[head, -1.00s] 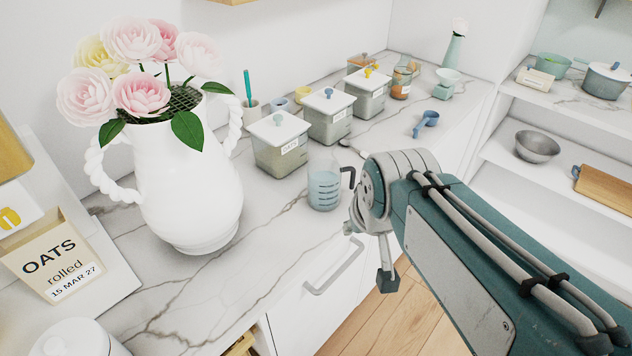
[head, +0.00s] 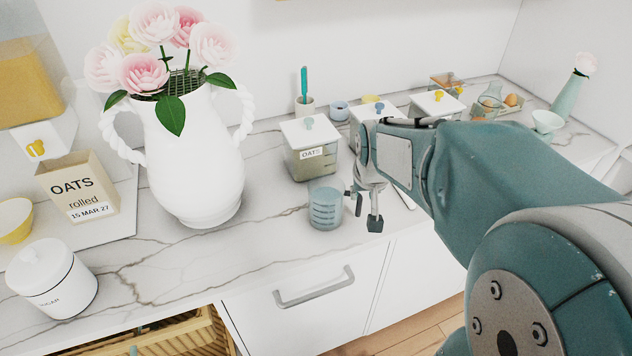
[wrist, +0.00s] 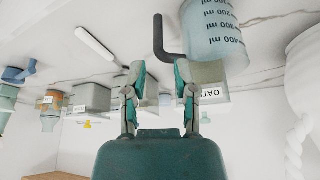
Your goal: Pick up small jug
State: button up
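The small jug (head: 325,208) is a clear bluish measuring jug. It stands upright on the marble counter near its front edge. In the wrist view, which is upside down, the jug (wrist: 215,35) shows its ml marks and dark handle (wrist: 163,40). My gripper (head: 364,208) is just to the right of the jug in the head view, on the handle side. In the wrist view my gripper (wrist: 162,82) has its two fingers apart with nothing between them. The handle appears beyond the fingertips and apart from them.
A white pitcher (head: 195,165) with flowers stands left of the jug. A square OATS canister (head: 312,160) stands behind it, with more canisters to the right. A spoon-like utensil (wrist: 100,42) lies near the jug. An open drawer with a basket (head: 185,335) is below.

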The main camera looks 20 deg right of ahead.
aim_at(360, 206)
jog(key=x, duration=0.9)
jog(key=shift+w+d+f, duration=0.15)
jog(key=shift+d+f, duration=0.15)
jog(key=shift+w+f, duration=0.2)
jog(key=shift+f, duration=0.2)
jog(key=shift+a, duration=0.1)
grip_shut()
